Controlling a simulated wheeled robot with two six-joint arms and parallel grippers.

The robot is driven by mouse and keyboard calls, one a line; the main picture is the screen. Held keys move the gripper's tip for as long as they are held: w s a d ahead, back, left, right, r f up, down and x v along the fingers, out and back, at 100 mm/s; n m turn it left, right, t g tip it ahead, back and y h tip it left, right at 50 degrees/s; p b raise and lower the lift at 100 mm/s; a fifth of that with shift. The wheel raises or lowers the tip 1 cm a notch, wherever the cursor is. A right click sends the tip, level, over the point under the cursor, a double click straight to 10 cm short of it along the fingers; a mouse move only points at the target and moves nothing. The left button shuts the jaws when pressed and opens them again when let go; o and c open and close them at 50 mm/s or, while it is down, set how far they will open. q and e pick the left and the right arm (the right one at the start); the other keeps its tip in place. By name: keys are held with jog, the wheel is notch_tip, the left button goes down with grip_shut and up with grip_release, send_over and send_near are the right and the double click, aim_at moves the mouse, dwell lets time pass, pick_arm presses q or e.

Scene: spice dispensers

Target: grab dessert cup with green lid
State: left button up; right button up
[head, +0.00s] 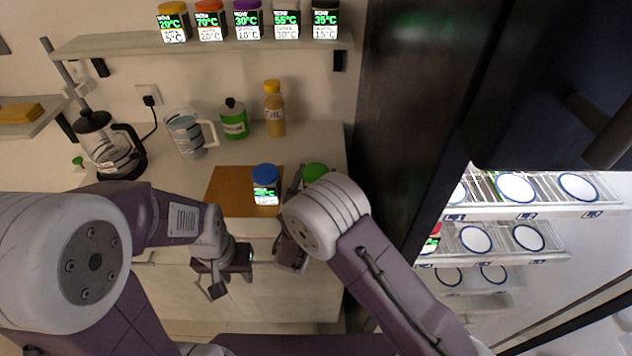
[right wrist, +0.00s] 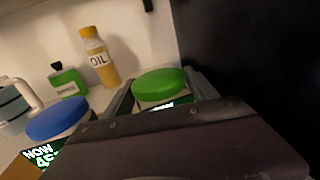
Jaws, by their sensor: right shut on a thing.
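The dessert cup with the green lid (head: 315,172) is at the right end of the counter, mostly hidden behind my right arm in the head view. In the right wrist view its green lid (right wrist: 160,86) sits between the two fingers. My right gripper (head: 300,180) is shut on this cup. Whether the cup touches the counter is hidden. My left gripper (head: 230,280) is open and empty, low in front of the counter's front edge.
A blue-lid cup (head: 266,185) stands on a brown board (head: 228,184) just left. Behind are an oil bottle (head: 274,110), green canister (head: 233,120), pitcher (head: 187,135) and kettle (head: 105,150). Several jars line the shelf (head: 130,44). An open fridge (head: 520,212) is right.

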notch_tip(320, 180, up, 10)
jog(key=shift+p, duration=0.55)
